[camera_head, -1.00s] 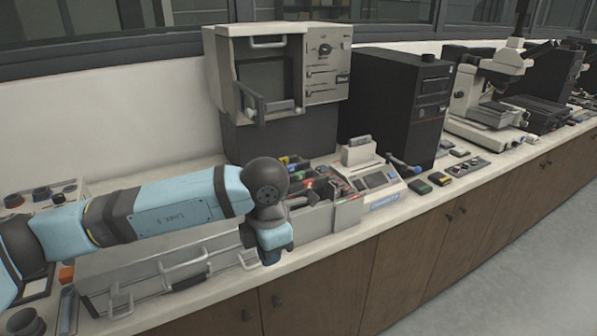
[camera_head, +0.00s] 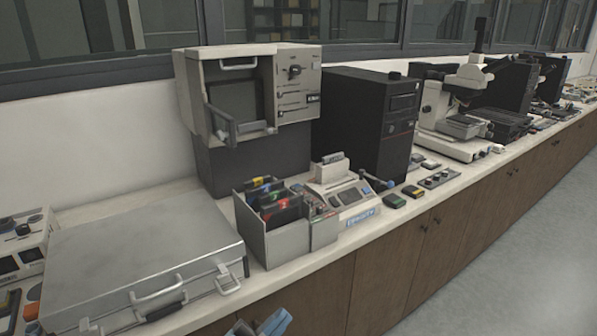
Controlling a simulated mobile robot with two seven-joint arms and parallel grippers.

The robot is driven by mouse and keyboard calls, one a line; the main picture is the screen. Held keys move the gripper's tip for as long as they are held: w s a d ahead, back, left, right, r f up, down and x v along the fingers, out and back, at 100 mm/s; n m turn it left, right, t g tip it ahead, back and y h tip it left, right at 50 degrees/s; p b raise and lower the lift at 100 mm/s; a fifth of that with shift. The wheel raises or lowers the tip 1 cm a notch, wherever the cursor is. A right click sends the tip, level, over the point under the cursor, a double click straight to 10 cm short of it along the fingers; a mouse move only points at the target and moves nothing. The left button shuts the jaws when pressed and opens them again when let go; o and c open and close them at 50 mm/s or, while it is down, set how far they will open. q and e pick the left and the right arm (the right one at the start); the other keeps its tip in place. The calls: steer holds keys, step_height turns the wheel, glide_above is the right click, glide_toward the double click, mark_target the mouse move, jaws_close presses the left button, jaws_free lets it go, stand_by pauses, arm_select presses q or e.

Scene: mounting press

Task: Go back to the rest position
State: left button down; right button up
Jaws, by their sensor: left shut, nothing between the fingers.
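Only a small part of my left gripper (camera_head: 262,325) shows at the bottom edge, light blue and dark, in front of the cabinet fronts. It is shut and holds nothing that I can see. Its fingertips are mostly cut off by the frame. My right gripper is out of view. The mounting press (camera_head: 297,85), a beige box unit with a knob panel, stands on the counter against the wall. Its front door (camera_head: 238,128) hangs open. My gripper is low and well apart from it.
A closed silver case (camera_head: 140,255) lies at the left of the counter. A grey bin with colored items (camera_head: 285,240), a small console (camera_head: 348,193), a black computer tower (camera_head: 365,125) and a microscope (camera_head: 465,105) line the counter. The floor (camera_head: 520,260) at right is clear.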

arm_select(q)
steer(key=s+a+f+n+y, duration=0.2)
steer(key=a+f+n+y, duration=0.35)
steer(key=f, duration=0.25)
steer(key=s+a+f+n+y, duration=0.2)
steer(key=a+f+n+y, duration=0.25)
steer(key=f+n, duration=0.2)
steer(key=s+a+f+n+g+y, duration=0.3)
steer(key=s+a+f+n+g, duration=0.15)
steer(key=s+f, duration=0.7)
step_height(320, 180, up, 14)
steer(key=a+m+p, duration=0.1)
steer(key=p, duration=1.5)
steer(key=shift+w+a+m, duration=0.35)
steer(key=shift+a, duration=0.05)
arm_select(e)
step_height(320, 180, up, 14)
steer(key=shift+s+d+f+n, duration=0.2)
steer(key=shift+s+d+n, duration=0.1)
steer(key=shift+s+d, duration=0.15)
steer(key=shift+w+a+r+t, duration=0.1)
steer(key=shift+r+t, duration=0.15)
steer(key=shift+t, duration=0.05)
